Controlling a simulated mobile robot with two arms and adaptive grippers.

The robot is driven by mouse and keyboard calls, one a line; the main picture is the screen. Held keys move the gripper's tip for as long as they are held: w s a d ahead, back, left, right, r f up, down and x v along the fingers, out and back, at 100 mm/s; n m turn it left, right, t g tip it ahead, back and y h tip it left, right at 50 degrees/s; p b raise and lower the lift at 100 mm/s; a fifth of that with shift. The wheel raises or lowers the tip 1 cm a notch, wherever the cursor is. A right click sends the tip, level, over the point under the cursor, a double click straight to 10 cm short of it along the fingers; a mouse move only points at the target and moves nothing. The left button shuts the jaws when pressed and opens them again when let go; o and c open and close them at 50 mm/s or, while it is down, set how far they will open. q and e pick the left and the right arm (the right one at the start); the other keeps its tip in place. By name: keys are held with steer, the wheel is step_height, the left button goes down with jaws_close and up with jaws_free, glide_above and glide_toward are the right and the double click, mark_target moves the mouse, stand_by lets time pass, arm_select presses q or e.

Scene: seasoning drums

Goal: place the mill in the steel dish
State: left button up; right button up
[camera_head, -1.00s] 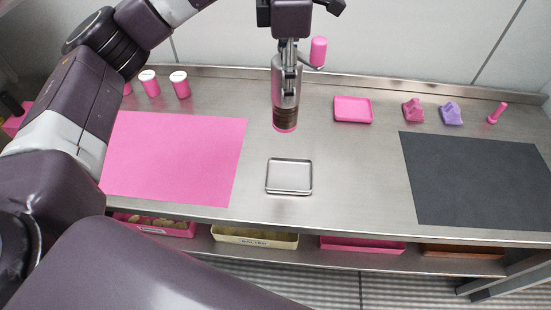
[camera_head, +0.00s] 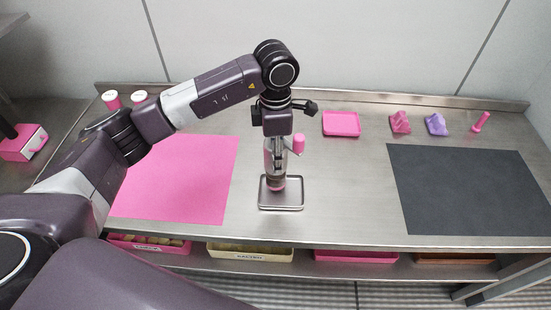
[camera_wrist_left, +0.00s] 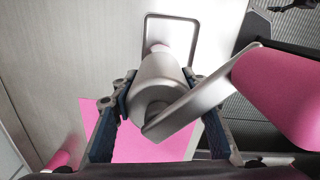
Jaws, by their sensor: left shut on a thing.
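The mill (camera_head: 275,161) has a grey and clear body, a pink base and a side crank with a pink knob. It stands upright, its base over the steel dish (camera_head: 297,207), a small square shallow tray on the bench. I cannot tell whether the base touches the dish floor. My left gripper (camera_head: 277,144) is shut on the mill from above. In the left wrist view the fingers (camera_wrist_left: 158,93) flank the mill's body (camera_wrist_left: 162,75), with the crank to the right; the dish rim (camera_wrist_left: 147,28) shows beyond. My right gripper is not in view.
A pink mat (camera_head: 190,185) lies left of the dish, a dark mat (camera_head: 470,190) right. Behind are a pink tray (camera_head: 341,124), pink (camera_head: 400,123) and purple (camera_head: 436,125) pieces, and a pink pestle-like item (camera_head: 480,122). Bins sit on the shelf below.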

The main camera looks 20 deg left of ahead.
arm_select(q)
step_height(320, 180, down, 2)
steer(key=shift+f, duration=0.2)
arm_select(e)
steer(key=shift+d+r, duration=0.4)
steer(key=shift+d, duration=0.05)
arm_select(q)
steer(key=shift+f, duration=0.2)
steer(key=o, duration=1.5)
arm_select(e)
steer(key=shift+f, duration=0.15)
arm_select(q)
steer(key=shift+r, duration=0.1)
